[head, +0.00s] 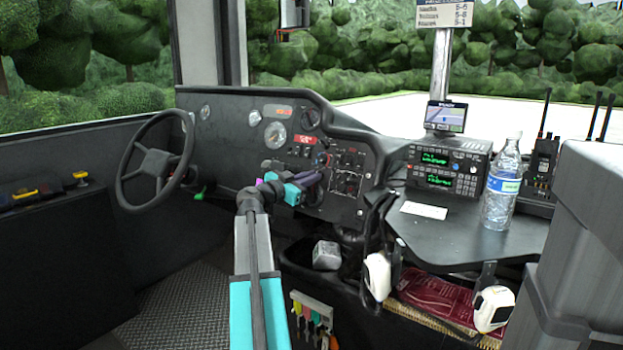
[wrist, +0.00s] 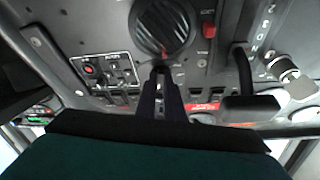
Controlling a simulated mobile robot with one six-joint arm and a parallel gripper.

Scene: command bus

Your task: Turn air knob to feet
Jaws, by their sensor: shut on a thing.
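My gripper (head: 319,177) reaches the dash panel (head: 340,199) right of the steering wheel. In the wrist view my gripper (wrist: 161,71) has its two dark fingers close together at the panel, just below a round ribbed black vent (wrist: 165,25). The fingers are shut on a small dark part that I take to be the air knob; they hide most of it. I cannot read its pointer or which setting it is at.
The steering wheel (head: 156,162) is at the left. Switches and a red button (wrist: 90,69) surround the fingers, and a black lever (wrist: 246,83) stands beside them. A side table (head: 465,237) with a water bottle (head: 502,186) is at the right.

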